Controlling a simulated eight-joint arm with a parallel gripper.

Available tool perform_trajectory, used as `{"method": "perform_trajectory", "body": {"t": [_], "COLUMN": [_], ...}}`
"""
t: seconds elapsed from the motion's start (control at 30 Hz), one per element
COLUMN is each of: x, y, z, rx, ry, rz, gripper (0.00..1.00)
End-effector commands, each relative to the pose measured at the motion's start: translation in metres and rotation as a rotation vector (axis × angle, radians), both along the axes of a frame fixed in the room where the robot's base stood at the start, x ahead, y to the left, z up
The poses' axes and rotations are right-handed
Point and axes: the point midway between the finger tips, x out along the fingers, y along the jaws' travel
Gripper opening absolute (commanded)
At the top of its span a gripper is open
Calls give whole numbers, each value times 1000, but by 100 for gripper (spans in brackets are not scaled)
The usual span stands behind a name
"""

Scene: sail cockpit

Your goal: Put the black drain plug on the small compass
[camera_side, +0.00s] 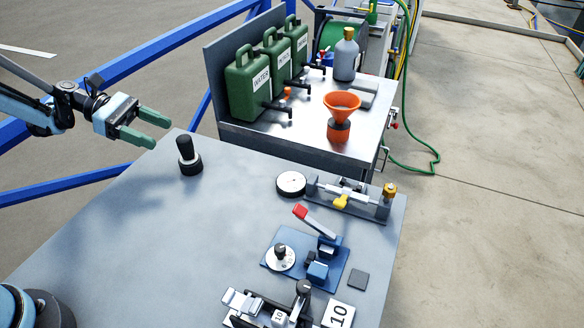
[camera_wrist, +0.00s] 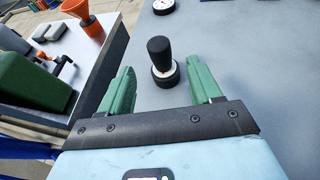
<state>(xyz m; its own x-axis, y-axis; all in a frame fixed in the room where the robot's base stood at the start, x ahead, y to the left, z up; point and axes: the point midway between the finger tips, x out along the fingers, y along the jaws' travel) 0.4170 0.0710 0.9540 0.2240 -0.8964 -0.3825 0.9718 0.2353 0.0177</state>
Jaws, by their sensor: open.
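The black drain plug (camera_side: 184,146) stands upright near the left back edge of the grey table. It shows in the wrist view (camera_wrist: 159,48) ahead of my fingers. It rests on a small round thing with a black rim and a pale face, which looks like the small compass (camera_side: 191,168); the plug covers most of that face, also in the wrist view (camera_wrist: 168,80). My gripper (camera_side: 161,134) is open and empty, to the left of the plug and apart from it. Its two green fingers show in the wrist view (camera_wrist: 159,70), pointing toward the plug.
A white round dial (camera_side: 291,183) lies right of the plug. Green water cans (camera_side: 248,87) and an orange funnel (camera_side: 341,102) stand on the back bench. The table's left middle is clear.

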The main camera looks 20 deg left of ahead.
Motion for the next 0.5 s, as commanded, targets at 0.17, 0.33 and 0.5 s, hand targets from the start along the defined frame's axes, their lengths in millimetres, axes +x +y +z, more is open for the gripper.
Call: {"method": "perform_trajectory", "body": {"t": [0.17, 0.33, 0.5], "x": [-6, -8, -6], "y": [25, 32, 15], "z": [10, 16, 28], "rx": [1, 7, 107], "ry": [1, -5, -63], "rz": [1, -3, -31], "gripper": [64, 64, 64]}}
